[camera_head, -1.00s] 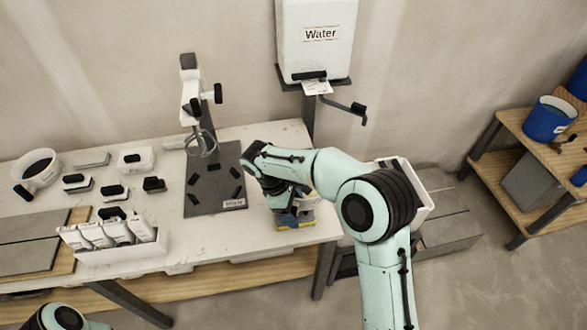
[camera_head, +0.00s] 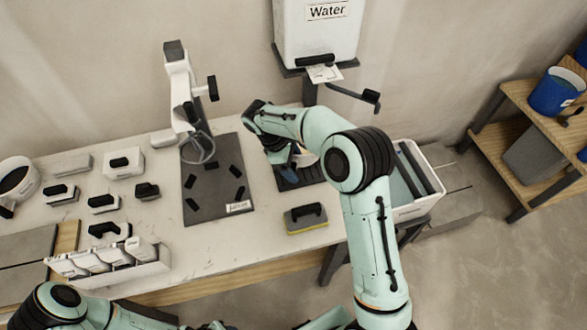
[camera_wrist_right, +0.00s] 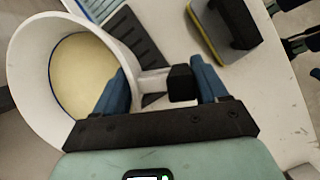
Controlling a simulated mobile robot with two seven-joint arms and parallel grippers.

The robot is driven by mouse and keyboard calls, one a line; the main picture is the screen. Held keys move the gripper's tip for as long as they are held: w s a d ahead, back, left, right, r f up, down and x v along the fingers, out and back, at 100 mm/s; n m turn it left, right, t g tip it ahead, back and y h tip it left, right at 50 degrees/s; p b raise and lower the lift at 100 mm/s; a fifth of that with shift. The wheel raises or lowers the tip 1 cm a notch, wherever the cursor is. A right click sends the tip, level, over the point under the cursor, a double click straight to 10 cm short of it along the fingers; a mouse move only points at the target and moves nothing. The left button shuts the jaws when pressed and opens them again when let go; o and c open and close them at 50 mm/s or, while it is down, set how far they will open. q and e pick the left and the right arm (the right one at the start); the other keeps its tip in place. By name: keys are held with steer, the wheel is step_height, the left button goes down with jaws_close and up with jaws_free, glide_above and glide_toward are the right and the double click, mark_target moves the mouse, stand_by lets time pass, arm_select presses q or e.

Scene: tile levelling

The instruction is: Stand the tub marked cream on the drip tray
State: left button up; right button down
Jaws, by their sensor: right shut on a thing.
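My right gripper (camera_head: 283,156) is over the drip tray area under the water tank. In the right wrist view its blue fingers (camera_wrist_right: 168,85) are shut on the black-ended handle of a white round tub (camera_wrist_right: 25,75) with cream-coloured contents. In the head view the tub (camera_head: 307,157) is mostly hidden behind my arm, and no marking on it is readable. The dark ribbed drip tray (camera_head: 312,173) lies on the bench, partly covered by my arm; it also shows beside the tub (camera_wrist_right: 142,45). Whether the tub touches the tray is unclear. My left gripper is not visible.
A yellow-grey block with a black handle (camera_head: 306,218) lies in front of the tray. A dark mat (camera_head: 215,205) with a stand is left. The water tank (camera_head: 318,35) hangs above. Another white tub (camera_head: 18,178) is far left. A white bin (camera_head: 415,208) stands right.

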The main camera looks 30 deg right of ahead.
step_height(320, 180, down, 2)
steer(key=shift+s+f, duration=0.1)
steer(key=shift+f, duration=0.1)
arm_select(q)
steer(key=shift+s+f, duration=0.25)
arm_select(e)
steer(key=shift+f, duration=2.15)
steer(key=shift+c, duration=0.2)
jaws_free()
steer(key=shift+f, duration=0.1)
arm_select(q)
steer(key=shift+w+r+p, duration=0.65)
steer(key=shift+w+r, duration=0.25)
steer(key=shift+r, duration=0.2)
arm_select(e)
steer(key=v, duration=1.2)
